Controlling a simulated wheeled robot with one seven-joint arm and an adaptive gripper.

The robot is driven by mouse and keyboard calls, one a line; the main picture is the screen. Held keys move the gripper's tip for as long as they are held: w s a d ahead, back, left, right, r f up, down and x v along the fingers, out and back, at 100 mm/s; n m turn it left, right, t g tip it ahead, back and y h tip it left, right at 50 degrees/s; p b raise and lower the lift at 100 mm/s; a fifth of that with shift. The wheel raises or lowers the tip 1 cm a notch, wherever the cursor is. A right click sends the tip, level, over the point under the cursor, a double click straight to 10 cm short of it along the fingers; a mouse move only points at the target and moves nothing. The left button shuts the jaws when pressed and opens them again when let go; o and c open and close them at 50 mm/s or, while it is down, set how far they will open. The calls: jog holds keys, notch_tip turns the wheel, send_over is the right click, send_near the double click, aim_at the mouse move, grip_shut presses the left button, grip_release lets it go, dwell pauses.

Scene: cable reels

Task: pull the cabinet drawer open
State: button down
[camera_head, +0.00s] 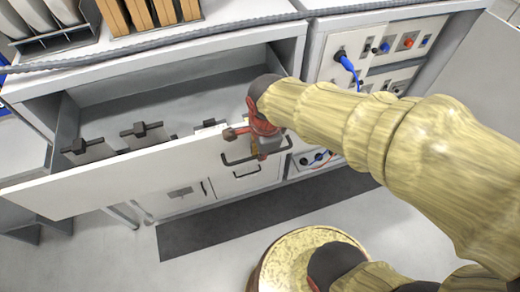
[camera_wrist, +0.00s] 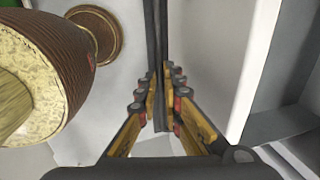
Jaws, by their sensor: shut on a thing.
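The cabinet drawer (camera_head: 120,172) stands pulled out of the cabinet (camera_head: 285,45), with its open inside showing in the head view. Its white front panel also shows in the wrist view (camera_wrist: 208,60). A dark bar handle (camera_head: 237,161) is fixed to the front. My gripper (camera_head: 262,153) is at the right part of this handle. In the wrist view my gripper (camera_wrist: 164,90) has its fingers closed on both sides of the dark handle bar (camera_wrist: 160,30). My wrist and fingers partly hide the handle in the head view.
Several dark metal pieces (camera_head: 141,129) lie inside the drawer near its front. File racks (camera_head: 150,12) and a grey cable (camera_head: 190,40) lie on the cabinet top. A panel with a blue plug (camera_head: 346,61) is at the right. A dark mat (camera_head: 195,236) lies on the floor.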

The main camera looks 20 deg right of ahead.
jog(key=c, duration=2)
grip_release()
jog(key=shift+o, duration=0.4)
notch_tip(320, 180, up, 12)
jog(key=s, duration=0.2)
jog(key=shift+s, duration=0.15)
jog(key=shift+f, duration=0.15)
